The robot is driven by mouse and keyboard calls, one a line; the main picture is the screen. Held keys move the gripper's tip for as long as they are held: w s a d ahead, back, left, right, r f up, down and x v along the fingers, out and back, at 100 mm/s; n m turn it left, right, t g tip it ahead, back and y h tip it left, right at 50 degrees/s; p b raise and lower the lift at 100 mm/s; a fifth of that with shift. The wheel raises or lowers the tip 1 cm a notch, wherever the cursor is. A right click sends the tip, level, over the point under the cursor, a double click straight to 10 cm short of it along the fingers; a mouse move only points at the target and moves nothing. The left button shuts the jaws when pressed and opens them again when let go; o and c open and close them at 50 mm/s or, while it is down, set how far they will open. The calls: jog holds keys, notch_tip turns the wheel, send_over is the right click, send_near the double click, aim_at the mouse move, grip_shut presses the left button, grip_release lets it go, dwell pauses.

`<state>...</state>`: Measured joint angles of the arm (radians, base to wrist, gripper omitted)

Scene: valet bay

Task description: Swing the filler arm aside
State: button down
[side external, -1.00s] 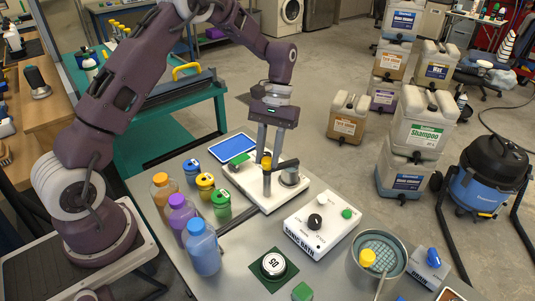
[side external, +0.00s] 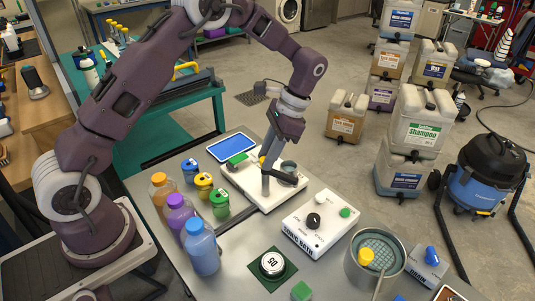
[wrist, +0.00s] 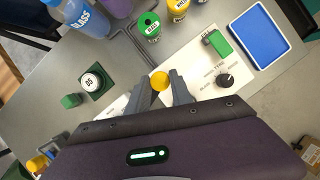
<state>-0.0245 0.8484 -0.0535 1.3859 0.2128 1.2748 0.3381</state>
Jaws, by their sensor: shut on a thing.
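The filler station (side external: 285,197) is a white base on the grey bench, with a dial and a green switch at its back left. A dark filler arm (side external: 288,179) reaches right from an upright post (side external: 266,187). Its free end lies on the near side of a round metal cup (side external: 288,166). My gripper (side external: 264,161) comes down tilted over the post. Its fingers are shut around the yellow knob, which shows between the fingertips in the wrist view (wrist: 160,81). My wrist hides most of the filler arm in the wrist view.
Capped bottles, including a blue one (side external: 202,248), and small jars (side external: 220,204) stand left of the station.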

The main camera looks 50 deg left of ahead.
jog(key=shift+s+d+m+t+y, duration=0.1)
jog(key=shift+m+t+y, duration=0.4)
jog(key=shift+m, duration=1.5)
jog(key=c, duration=1.1)
grip_release()
jog(key=shift+c, duration=0.2)
jog(key=v, duration=0.7)
